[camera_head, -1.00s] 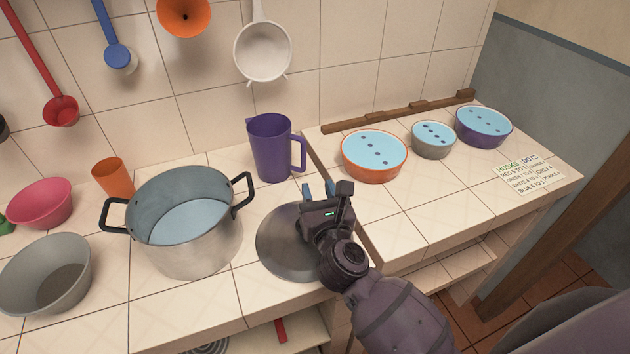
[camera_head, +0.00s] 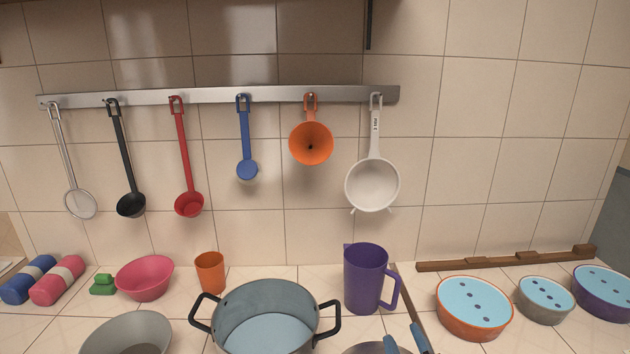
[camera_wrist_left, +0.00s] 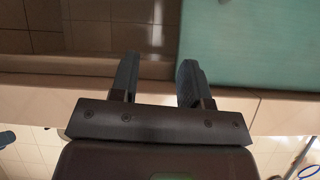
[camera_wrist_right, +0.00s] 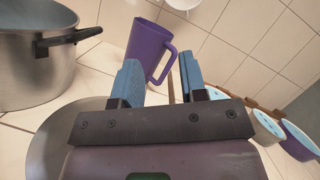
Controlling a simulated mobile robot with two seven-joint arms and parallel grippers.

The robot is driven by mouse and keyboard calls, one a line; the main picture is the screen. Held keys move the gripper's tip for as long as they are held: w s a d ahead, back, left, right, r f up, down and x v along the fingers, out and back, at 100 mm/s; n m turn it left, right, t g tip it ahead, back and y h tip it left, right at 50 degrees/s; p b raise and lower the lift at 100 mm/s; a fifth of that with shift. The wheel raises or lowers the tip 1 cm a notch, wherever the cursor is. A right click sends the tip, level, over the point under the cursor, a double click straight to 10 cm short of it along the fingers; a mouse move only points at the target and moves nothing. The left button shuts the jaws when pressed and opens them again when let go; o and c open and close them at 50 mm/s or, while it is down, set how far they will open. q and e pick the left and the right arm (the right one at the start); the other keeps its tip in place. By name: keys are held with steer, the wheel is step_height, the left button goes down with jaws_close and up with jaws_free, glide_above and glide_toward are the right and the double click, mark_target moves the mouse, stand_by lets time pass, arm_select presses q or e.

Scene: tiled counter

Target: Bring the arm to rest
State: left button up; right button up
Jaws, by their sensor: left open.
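My right gripper (camera_head: 406,342) shows at the bottom edge of the head view, only its blue fingertips and a little more. In the right wrist view its two blue fingers (camera_wrist_right: 160,80) stand apart with nothing held between them. The purple jug (camera_wrist_right: 152,48) is beyond them. A round metal lid (camera_wrist_right: 55,140) lies on the counter beside and below this gripper. My left gripper (camera_wrist_left: 158,82) shows only in the left wrist view. Its dark fingers are apart and empty, in front of a pale counter edge and a teal surface (camera_wrist_left: 250,45).
An orange cup (camera_head: 210,272), pink bowl (camera_head: 145,278) and grey bowl (camera_head: 125,335) stand to the left. Bowls with blue tops (camera_head: 475,305) stand right. Utensils hang from a wall rail (camera_head: 220,95).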

steer(key=s+f+n+g+y, duration=0.1)
steer(key=s+f+n+g, duration=0.25)
steer(key=n, duration=0.35)
steer(key=s+a+f+n+g+y, duration=0.1)
steer(key=s+f+n+g+y, duration=0.2)
steer(key=n, duration=0.5)
steer(key=s+f+n+g, duration=0.1)
steer(key=s+n+g, duration=0.25)
steer(key=n, duration=0.35)
steer(key=s+d+f+n+g+h, duration=0.3)
steer(key=s+d+f+g+h, duration=0.15)
steer(key=s+d, duration=0.25)
steer(key=s+d+f+n+g+h, duration=0.2)
steer(key=s+d+f+g+h, duration=0.1)
steer(key=s+d+h, duration=0.3)
steer(key=w+f+t+y, duration=0.2)
steer(key=w+f+t, duration=0.4)
steer(key=f+t, duration=0.2)
steer(key=shift+w+d+f+n, duration=0.25)
steer(key=shift+f+n, duration=0.15)
steer(key=shift+f, duration=0.65)
